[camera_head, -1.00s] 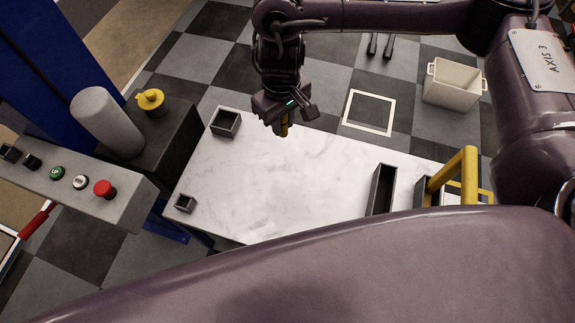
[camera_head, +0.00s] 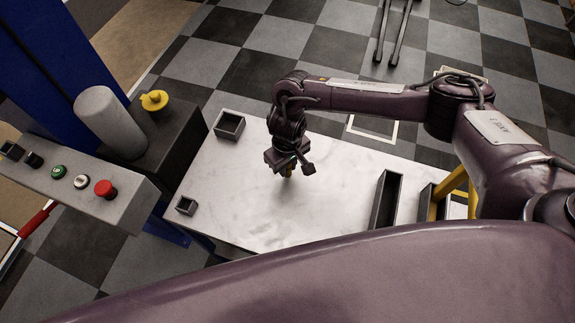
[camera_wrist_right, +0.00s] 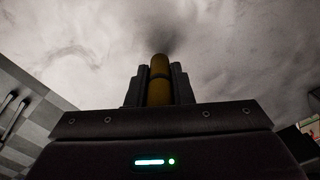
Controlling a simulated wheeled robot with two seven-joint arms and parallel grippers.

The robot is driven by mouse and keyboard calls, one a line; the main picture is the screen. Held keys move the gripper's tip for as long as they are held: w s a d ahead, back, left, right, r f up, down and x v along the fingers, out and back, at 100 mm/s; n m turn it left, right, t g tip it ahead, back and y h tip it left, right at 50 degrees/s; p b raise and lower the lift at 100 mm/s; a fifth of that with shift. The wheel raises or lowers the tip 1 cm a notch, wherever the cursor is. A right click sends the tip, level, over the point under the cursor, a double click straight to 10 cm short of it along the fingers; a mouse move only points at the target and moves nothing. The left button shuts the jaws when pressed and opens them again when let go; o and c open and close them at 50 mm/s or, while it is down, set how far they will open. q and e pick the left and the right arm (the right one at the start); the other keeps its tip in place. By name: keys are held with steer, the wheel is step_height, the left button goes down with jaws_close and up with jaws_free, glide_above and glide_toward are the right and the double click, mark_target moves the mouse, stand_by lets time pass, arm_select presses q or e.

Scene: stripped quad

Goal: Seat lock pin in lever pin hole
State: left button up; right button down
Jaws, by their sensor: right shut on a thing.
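My right gripper (camera_head: 287,170) is over the white marble table top, right of the small dark open box at its far left corner. It is shut on a short yellow cylinder, the lock pin (camera_head: 288,172), which points down. In the right wrist view the lock pin (camera_wrist_right: 160,88) stands between the two dark fingers, its end near the marble with a dark shadow beyond it; I cannot tell whether it touches. I cannot make out a lever pin hole. A red bar (camera_head: 35,222) at the left edge may be a lever. My left gripper is not in view.
The marble table (camera_head: 255,205) is bare around the gripper. Dark open boxes stand on it: one far left (camera_head: 229,126), a smaller one near left (camera_head: 186,206), and a long one at right (camera_head: 386,200). A button panel (camera_head: 85,180) stands left, beside a dark block with a yellow knob (camera_head: 154,100).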

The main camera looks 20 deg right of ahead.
steer(key=shift+f, duration=0.45)
steer(key=shift+f, duration=0.1)
steer(key=c, duration=1.3)
jaws_free()
